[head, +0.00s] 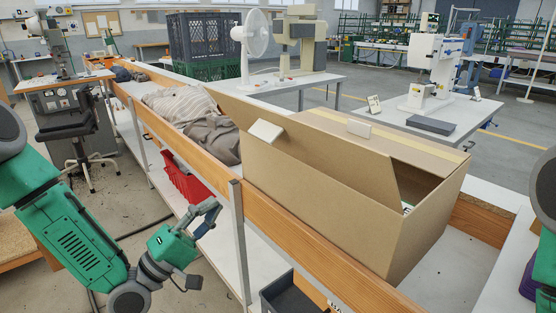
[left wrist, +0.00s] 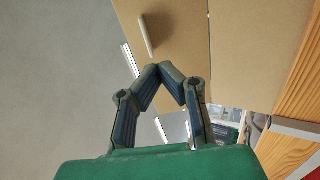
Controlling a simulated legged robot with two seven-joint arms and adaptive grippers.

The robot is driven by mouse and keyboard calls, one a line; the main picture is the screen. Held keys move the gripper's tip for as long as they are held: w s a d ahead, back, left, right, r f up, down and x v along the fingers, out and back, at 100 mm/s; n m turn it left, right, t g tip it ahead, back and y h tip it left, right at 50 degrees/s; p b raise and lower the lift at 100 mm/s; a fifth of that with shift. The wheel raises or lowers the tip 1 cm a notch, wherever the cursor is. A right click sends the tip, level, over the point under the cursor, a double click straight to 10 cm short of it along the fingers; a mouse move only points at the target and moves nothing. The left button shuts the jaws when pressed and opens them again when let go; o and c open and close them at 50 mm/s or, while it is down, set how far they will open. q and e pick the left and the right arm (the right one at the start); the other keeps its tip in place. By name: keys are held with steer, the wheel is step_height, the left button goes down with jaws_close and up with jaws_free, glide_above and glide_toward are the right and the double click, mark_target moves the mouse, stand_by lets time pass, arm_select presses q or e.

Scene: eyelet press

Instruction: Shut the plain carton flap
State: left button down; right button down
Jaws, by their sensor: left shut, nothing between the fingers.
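A large brown carton (head: 320,205) stands on the bench. Its plain near flap (head: 318,150) stands up and leans outward, with a white tab (head: 266,131) on it. The far flap (head: 395,138), with a yellow strip, lies over the top. A dark gap into the carton shows at the right end. My left gripper (head: 218,207) is shut and empty, left of the carton, below the flap and apart from it. In the left wrist view the fingertips (left wrist: 161,68) meet in front of brown board, with the white tab (left wrist: 147,36) above them. My right gripper is out of view.
A wooden bench rail (head: 300,250) runs along the carton's near side, with a grey post (head: 238,240). Folded cloth (head: 205,125) lies left of the carton. A red crate (head: 185,180) and a dark bin (head: 290,293) sit on the lower shelf.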

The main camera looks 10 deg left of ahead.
arm_select(q)
steer(key=w+d+r+h, duration=0.1)
steer(key=w+d+r, duration=0.4)
steer(key=w+r, duration=0.4)
steer(key=shift+d, duration=0.4)
steer(key=shift+d+r, duration=0.15)
steer(key=shift+d, duration=0.1)
